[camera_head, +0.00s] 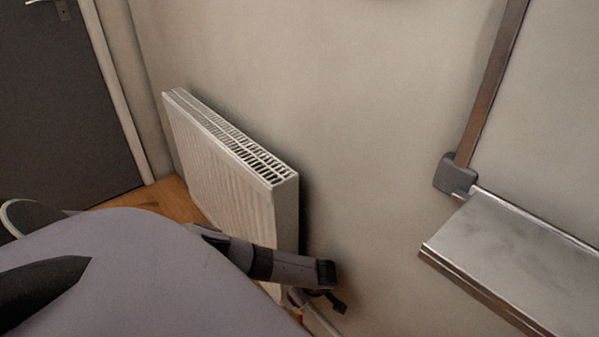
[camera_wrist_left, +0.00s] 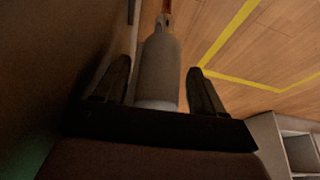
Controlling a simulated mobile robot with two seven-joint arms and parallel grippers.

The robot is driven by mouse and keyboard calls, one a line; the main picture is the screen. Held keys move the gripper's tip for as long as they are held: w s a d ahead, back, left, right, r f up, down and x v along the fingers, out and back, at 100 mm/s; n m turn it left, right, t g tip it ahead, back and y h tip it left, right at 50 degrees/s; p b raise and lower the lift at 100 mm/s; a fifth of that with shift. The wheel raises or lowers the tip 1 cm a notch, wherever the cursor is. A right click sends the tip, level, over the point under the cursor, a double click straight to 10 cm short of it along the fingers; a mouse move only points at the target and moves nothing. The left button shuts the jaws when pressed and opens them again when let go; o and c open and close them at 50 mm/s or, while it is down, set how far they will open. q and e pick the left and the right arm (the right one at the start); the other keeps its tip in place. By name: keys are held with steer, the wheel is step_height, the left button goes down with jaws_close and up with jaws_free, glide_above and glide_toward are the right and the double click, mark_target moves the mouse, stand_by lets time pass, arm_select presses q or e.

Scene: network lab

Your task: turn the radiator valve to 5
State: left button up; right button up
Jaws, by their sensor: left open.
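The white panel radiator (camera_head: 225,160) hangs low on the wall in the head view. My left gripper (camera_head: 335,303) is by its near lower corner, partly hidden by my own arm. In the left wrist view a pale, rounded valve head (camera_wrist_left: 158,70) lies between the two dark fingers of my left gripper (camera_wrist_left: 157,72). The fingers are open, with a visible gap on each side of the head. A thin reddish-brown stem shows beyond its far end. No number on the valve can be read. My right gripper is not in view.
A metal shelf or tray (camera_head: 515,255) juts out at the right of the head view. A dark door (camera_head: 60,110) stands at the left. The wrist view shows wooden floor (camera_wrist_left: 285,45) with yellow tape (camera_wrist_left: 228,38) and a grey shelf unit (camera_wrist_left: 270,135) at lower right.

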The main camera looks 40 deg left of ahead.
arm_select(q)
steer(key=shift+w+a+f, duration=0.1)
steer(key=shift+a+f, duration=0.05)
steer(key=shift+f, duration=0.3)
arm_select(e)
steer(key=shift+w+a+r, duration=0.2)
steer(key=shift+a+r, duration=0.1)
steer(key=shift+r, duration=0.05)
arm_select(q)
steer(key=c, duration=1)
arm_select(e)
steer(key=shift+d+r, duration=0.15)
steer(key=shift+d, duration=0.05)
